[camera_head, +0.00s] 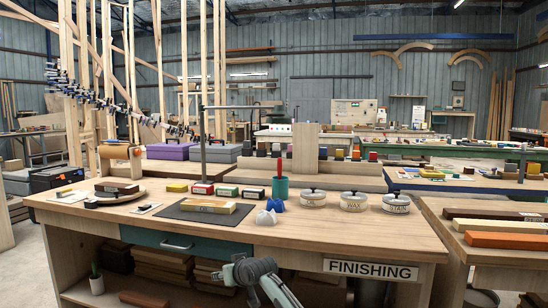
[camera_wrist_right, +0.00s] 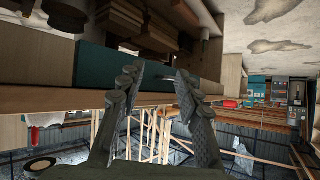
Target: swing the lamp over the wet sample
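A pale wooden sample board (camera_head: 209,206) with a small label lies flat on a dark mat (camera_head: 178,213) on the finishing bench. A thin dark upright pole (camera_head: 203,145) stands behind the mat, with a thin horizontal arm (camera_head: 240,107) reaching right from it; this looks like the lamp. Its head is hard to make out. My right gripper (camera_head: 236,272) is low in front of the bench, below the drawer and well away from lamp and sample. In the right wrist view its two fingers (camera_wrist_right: 158,73) are apart with nothing between them. My left gripper is not in view.
The bench (camera_head: 330,232) has a teal drawer (camera_head: 180,243) with a handle. Wax and stain tins (camera_head: 353,201), a green cup (camera_head: 280,188), blue and white crumpled pieces and small labelled boxes stand around the mat. A second bench (camera_head: 470,250) with boards is at right.

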